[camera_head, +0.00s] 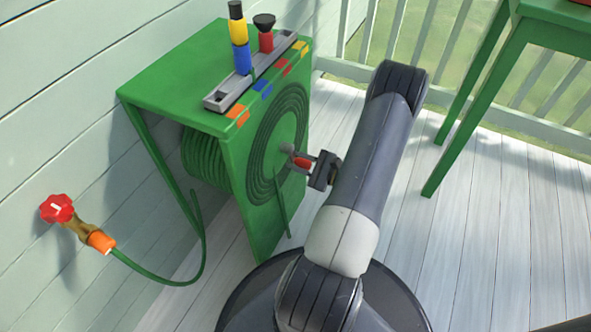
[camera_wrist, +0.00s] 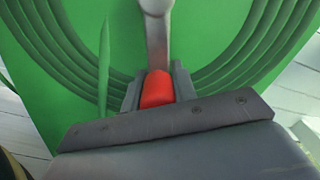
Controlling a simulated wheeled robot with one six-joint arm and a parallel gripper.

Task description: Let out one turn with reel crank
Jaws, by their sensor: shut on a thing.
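The green hose reel (camera_head: 244,177) stands against the wall, with dark rings on its side panel and green hose wound inside. The reel crank has a grey arm (camera_wrist: 157,38) and a red handle (camera_wrist: 157,90); the handle also shows in the head view (camera_head: 302,162). My gripper (camera_head: 312,167) is at the reel's side panel, shut on the red handle. In the wrist view its fingers (camera_wrist: 157,92) flank the handle on both sides. The crank arm runs from the handle up the picture in the wrist view. A thin green strip hangs on the panel, left of the handle there.
A grey rack (camera_head: 250,85) with nozzles (camera_head: 239,40) sits on the reel's top. A red-handled tap (camera_head: 57,208) on the wall at left feeds a green hose (camera_head: 170,283). A green table (camera_head: 500,75) stands right. Bare deck boards (camera_head: 470,240) lie between.

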